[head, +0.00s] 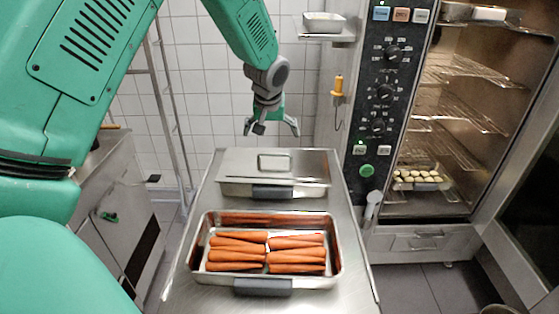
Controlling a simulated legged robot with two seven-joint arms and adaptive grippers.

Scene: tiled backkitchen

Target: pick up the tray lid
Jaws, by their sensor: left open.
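The tray lid (236,163) is a flat steel cover with a raised rectangular handle (274,163). It lies on a steel tray (232,189) at the far part of the steel table. My left gripper (271,127) hangs above the lid's far edge, fingers pointing down and spread apart. It is open and empty, and looks apart from the lid. My right gripper is not in view.
An uncovered steel tray (193,262) with several carrots (268,251) stands nearer on the table (343,205). At the right is an open oven with racks and a tray of round food pieces (420,178). A ladder-like rack (172,110) stands at the left.

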